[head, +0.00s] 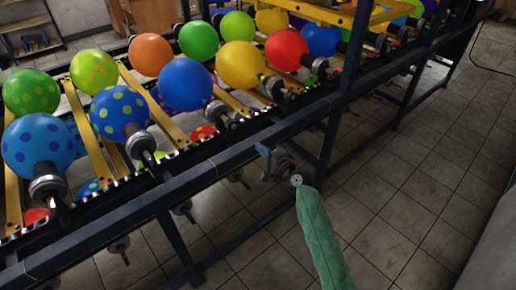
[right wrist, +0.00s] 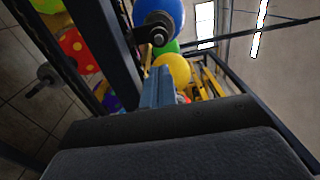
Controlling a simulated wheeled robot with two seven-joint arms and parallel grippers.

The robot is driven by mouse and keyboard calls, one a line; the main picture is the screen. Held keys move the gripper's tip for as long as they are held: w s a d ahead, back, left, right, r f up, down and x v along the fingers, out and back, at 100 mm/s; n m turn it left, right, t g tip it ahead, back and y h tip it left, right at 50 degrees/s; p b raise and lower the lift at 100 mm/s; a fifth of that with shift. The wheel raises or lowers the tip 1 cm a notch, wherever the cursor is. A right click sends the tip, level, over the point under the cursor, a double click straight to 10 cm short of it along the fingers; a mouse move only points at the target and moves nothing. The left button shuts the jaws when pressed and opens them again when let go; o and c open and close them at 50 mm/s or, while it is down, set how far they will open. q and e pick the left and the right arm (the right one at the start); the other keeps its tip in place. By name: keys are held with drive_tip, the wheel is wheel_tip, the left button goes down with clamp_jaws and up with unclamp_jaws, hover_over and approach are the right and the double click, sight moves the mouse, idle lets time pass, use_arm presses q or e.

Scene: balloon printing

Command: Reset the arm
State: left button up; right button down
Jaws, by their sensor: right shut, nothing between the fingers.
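My right arm, in a green sleeve, reaches up from the bottom of the head view. Its small right gripper (head: 262,149) is beside the outer rail of the balloon conveyor (head: 210,167), over the floor side. In the right wrist view the fingers of this gripper (right wrist: 158,82) are closed together, with nothing held, and point toward the balloon line. A blue balloon (right wrist: 160,14) on its dark holder and a yellow balloon (right wrist: 174,68) show beyond them. My left gripper is not in view.
Several balloons sit on conveyor holders, including a blue one (head: 186,85), a yellow one (head: 240,65) and a red one (head: 287,50). A dark frame post (head: 338,115) stands right of the gripper. Tiled floor (head: 400,190) is clear at the right.

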drive_tip(key=shift+s+d+r, duration=0.1)
drive_tip(key=shift+s, duration=0.05)
idle(0.3)
drive_tip(key=s+d+f+n+g+h, duration=0.1)
drive_tip(key=d+f+n+g+h, duration=0.1)
drive_tip(key=f+n, duration=0.5)
drive_tip(key=d+f+n+g+h, duration=0.1)
drive_tip(key=f+n+g+h, duration=0.15)
drive_tip(key=f, duration=0.85)
drive_tip(key=s+d+f+n+g+h, duration=0.1)
drive_tip(key=s+d+f+g+h, duration=0.15)
drive_tip(key=s+f, duration=0.4)
drive_tip(key=s+d+f+n+g+h, duration=0.15)
drive_tip(key=s+d+f, duration=0.25)
drive_tip(key=f, duration=0.6)
drive_tip(key=s+d+f+n+g+h, duration=0.1)
drive_tip(key=s+d+f+g+h, duration=0.15)
drive_tip(key=s+f, duration=1.15)
drive_tip(key=s+f+g, duration=0.1)
drive_tip(key=s+f, duration=0.2)
drive_tip(key=s, duration=0.8)
drive_tip(key=s+d+f+g, duration=0.1)
drive_tip(key=s+f, duration=0.3)
drive_tip(key=s, duration=0.8)
drive_tip(key=shift+d+f+y, duration=0.15)
drive_tip(key=shift+d+y, duration=0.15)
